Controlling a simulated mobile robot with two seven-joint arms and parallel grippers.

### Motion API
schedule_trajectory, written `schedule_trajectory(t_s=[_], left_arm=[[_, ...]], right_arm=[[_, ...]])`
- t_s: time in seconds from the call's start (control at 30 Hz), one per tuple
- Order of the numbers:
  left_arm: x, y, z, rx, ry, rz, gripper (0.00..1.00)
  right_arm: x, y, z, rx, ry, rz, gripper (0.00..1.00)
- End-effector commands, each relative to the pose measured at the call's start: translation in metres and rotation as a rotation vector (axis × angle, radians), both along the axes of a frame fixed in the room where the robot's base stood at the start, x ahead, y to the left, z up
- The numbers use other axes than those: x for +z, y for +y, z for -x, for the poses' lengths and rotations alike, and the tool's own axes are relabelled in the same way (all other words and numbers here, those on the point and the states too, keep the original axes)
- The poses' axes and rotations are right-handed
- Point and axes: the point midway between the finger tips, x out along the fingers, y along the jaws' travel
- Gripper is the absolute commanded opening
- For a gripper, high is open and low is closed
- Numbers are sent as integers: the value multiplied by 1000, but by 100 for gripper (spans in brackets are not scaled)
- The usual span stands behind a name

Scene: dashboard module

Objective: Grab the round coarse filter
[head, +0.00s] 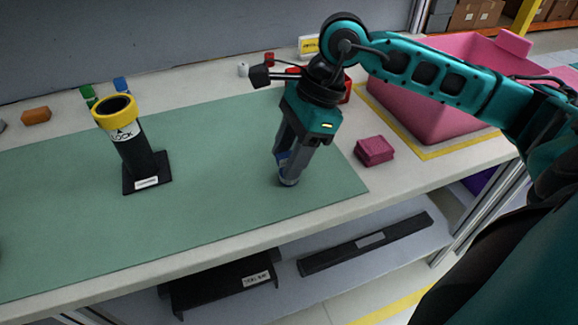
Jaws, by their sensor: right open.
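My right gripper (285,170) points down over the right part of the green mat (220,210). Its jaws are open, with the fingers beside a small round grey piece (289,182) low on the mat. A bit of blue (282,158) shows between the fingers. This grey piece may be the round coarse filter, but the fingers hide most of it, and I cannot tell whether they touch it. A black tube with a yellow rim (117,107) and a "LOCK" label stands tilted on a black base on the mat's left. My left gripper is not in view.
A pink block (375,150) lies right of the mat, near a large pink bin (430,110). Small orange (36,116), green (88,96) and blue (122,85) pieces lie along the back left. The mat between tube and gripper is clear.

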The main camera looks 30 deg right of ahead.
Motion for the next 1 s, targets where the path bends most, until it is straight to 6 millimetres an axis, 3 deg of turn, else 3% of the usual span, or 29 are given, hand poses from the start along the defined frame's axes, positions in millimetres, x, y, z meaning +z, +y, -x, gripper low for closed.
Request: schedule_trajectory(t_s=[0.27, 0.73, 1.0], left_arm=[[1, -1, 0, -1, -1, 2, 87], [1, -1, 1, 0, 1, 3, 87], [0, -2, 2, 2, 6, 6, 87]], right_arm=[[-2, 1, 0, 0, 0, -1, 45], [-2, 1, 0, 0, 0, -1, 0], [-2, 1, 0, 0, 0, -1, 0]])
